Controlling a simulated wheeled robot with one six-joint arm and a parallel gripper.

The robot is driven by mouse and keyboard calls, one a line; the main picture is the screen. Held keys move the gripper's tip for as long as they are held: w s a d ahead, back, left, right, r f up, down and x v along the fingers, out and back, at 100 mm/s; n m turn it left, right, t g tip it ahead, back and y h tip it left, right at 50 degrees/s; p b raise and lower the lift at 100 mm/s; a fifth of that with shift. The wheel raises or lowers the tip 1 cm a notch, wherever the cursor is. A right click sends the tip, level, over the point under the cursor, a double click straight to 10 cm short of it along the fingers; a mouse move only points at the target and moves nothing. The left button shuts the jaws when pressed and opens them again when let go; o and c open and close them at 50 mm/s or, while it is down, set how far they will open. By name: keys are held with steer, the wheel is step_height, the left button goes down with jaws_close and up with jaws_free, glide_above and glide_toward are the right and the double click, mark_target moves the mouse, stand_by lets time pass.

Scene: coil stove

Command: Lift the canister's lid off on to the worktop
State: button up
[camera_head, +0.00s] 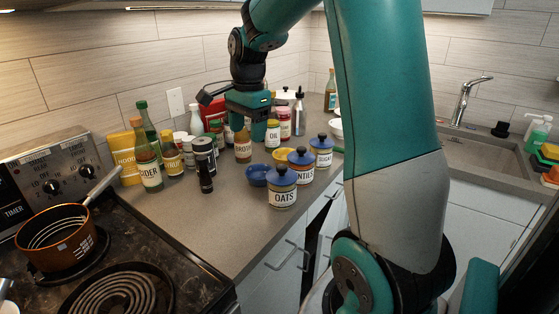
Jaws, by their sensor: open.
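Several cream canisters with blue knobbed lids stand in a row near the front edge of the worktop (222,233). The nearest canister (283,199) reads OATS, and its blue lid (281,176) is on it. A second canister (303,174) and a third (322,160) stand behind it, both with lids on. I cannot tell which canister is meant. My gripper (246,121) is open above the bottles at the back, left of and beyond the canisters, touching no lid. Its fingertips are hard to make out.
Bottles, including a cider bottle (150,172), and a dark grinder (205,178) stand further left. The coil stove holds a copper pan (56,240). Worktop is bare left of OATS.

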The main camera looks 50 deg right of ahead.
steer(key=d+m+p, duration=0.2)
steer(key=d+m, duration=0.5)
steer(key=d, duration=0.4)
steer(key=p, duration=0.3)
glide_above(282, 166)
steer(key=shift+m+g, duration=0.3)
steer(key=f, duration=1)
steer(key=shift+s+a+f, duration=0.1)
steer(key=shift+s+a, duration=0.05)
steer(key=shift+a, duration=0.15)
steer(key=shift+d+f+p, duration=0.2)
steer(key=shift+f+p, duration=1.1)
steer(key=shift+f, duration=1.8)
steer(key=c, duration=1)
